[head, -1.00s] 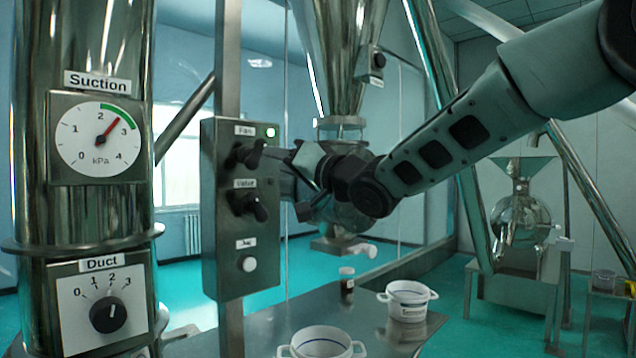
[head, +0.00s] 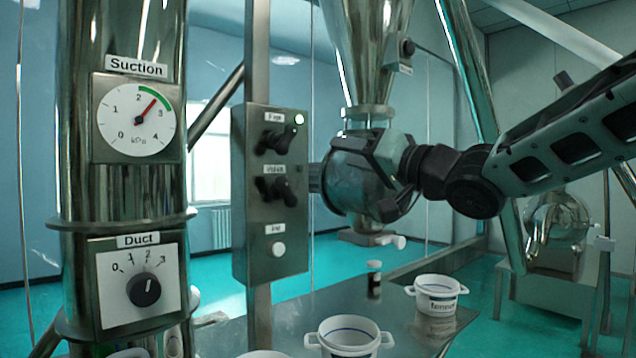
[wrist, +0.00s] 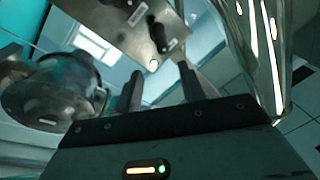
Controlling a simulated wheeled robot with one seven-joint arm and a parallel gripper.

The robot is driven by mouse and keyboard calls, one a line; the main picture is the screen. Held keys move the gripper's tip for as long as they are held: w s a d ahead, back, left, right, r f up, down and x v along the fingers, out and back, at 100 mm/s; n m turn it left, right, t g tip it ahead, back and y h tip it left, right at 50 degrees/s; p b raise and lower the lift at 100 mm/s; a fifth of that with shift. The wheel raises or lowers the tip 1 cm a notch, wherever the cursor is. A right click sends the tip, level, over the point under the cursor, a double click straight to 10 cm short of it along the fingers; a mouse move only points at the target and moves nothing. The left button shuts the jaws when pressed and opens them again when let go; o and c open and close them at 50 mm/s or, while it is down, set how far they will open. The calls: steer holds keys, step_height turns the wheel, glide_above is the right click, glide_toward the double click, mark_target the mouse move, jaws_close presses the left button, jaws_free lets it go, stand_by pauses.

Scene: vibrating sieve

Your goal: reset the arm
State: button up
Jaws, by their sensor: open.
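My gripper (wrist: 159,72) is open and empty, with its two dark fingers apart in the wrist view. In the head view my gripper (head: 385,155) is in front of the round metal vessel (head: 345,185), right of the control panel (head: 250,215) and apart from it. The panel has a Fan knob (head: 278,139) with a lit lamp (head: 299,119), a second knob (head: 275,188) and a pale button (head: 277,248). The panel also shows beyond the fingers in the wrist view (wrist: 125,25). The fingertips are hard to make out in the head view.
A steel duct at left carries the Suction gauge (head: 136,118), reading between 2 and 3, and the Duct dial (head: 144,287). White pots (head: 350,340) (head: 437,290) and a small bottle (head: 374,280) stand on the steel table (head: 300,308). A hopper (head: 368,50) rises behind my gripper.

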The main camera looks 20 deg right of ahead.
steer(key=s+a+f+n+g+h, duration=0.15)
steer(key=a+f+g, duration=0.3)
steer(key=f, duration=0.55)
steer(key=s+a+f+n+g+h, duration=0.1)
steer(key=s+a+f+g+h, duration=0.3)
steer(key=f, duration=0.7)
steer(key=s+a+f+n+g, duration=0.1)
steer(key=s+f+n+g, duration=0.1)
steer(key=s+f, duration=0.3)
steer(key=s+a+f+n+g+h, duration=0.1)
steer(key=s+f+g, duration=0.3)
steer(key=s, duration=0.5)
steer(key=s+a+f+n+g+h, duration=0.1)
steer(key=s+a+f+n+g, duration=0.2)
steer(key=s+f, duration=0.4)
steer(key=shift+s+f+n+g, duration=0.15)
steer(key=shift+s+n+g, duration=0.05)
steer(key=shift+n+g, duration=0.2)
